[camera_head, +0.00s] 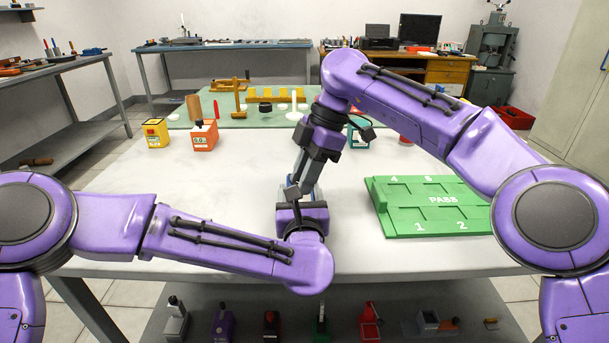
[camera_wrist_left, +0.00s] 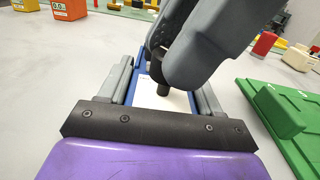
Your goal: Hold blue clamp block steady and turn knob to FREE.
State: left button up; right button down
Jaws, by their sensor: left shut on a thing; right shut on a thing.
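The blue clamp block (camera_wrist_left: 142,67) lies between the two grey fingers of my left gripper (camera_wrist_left: 160,77), which is shut on it. Its blue edges and a white top face (camera_wrist_left: 174,103) with a small dark mark show in the left wrist view. The dark knob (camera_wrist_left: 163,90) shows only partly under the grey fingers of my right gripper (camera_head: 296,190), which comes down from above and is shut on it. The knob's setting cannot be read. In the head view the arms hide most of the block.
A green PASS tray (camera_head: 462,226) lies on the white table right of the grippers. Yellow (camera_head: 155,132) and orange (camera_head: 203,136) blocks stand at the back left. A green mat (camera_head: 240,117) with several tools lies behind. The table's left middle is clear.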

pick_arm(q)
jog(key=shift+f, duration=0.1)
pick_arm(e)
jog(key=shift+w+d, duration=0.1)
jog(key=shift+d, duration=0.05)
jog(key=c, duration=0.9)
grip_release()
jog(key=shift+r, duration=0.25)
jog(key=w+d, duration=0.1)
jog(key=d, duration=0.2)
jog(key=w+d, duration=0.2)
jog(key=d, duration=0.2)
jog(key=w+d, duration=0.1)
jog(key=d, duration=0.3)
jog(key=shift+w+d+r, duration=0.25)
jog(key=shift+w+r, duration=0.05)
pick_arm(q)
jog(key=o, duration=1.2)
jog(key=shift+o, duration=0.2)
jog(key=shift+s, duration=0.1)
